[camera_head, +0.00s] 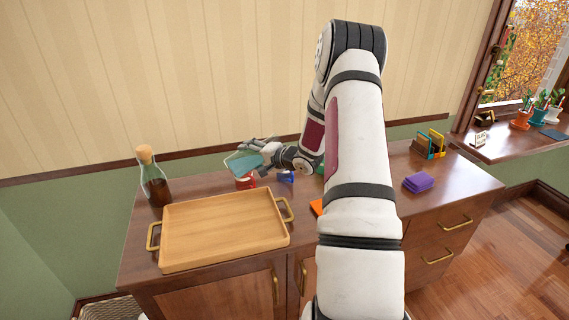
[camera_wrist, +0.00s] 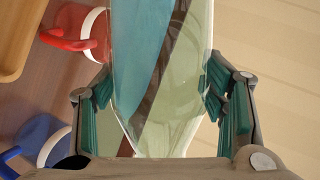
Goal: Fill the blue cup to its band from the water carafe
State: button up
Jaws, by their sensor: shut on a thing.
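The water carafe (camera_head: 243,163) is clear glass with blue-green water in it. My gripper (camera_head: 268,147) is shut on it and holds it tilted above the dresser top. In the wrist view the carafe (camera_wrist: 150,60) lies between the two green-padded fingers, with a slanted water edge. The blue cup (camera_head: 286,177) stands on the dresser, below and right of the carafe in the head view. In the wrist view the blue cup (camera_wrist: 42,140) is at lower left, partly hidden by a finger. I see no stream of water.
A red cup (camera_head: 246,182) stands beneath the carafe, left of the blue cup. A wooden tray (camera_head: 225,230) is in front, and a corked dark bottle (camera_head: 155,188) stands at left. A purple stack (camera_head: 419,183) and a desk organizer (camera_head: 428,146) are at right.

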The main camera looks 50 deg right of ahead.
jog(key=shift+s+d+f+m+t+y+p, duration=0.15)
jog(key=shift+d+f+m+t+y+p, duration=0.15)
jog(key=shift+d+f+m+p, duration=0.35)
dwell(0.7)
jog(key=shift+d+r+m+t+y+p, duration=0.1)
jog(key=shift+r+m+t+y+p, duration=0.2)
jog(key=shift+m+p, duration=0.45)
dwell(3.7)
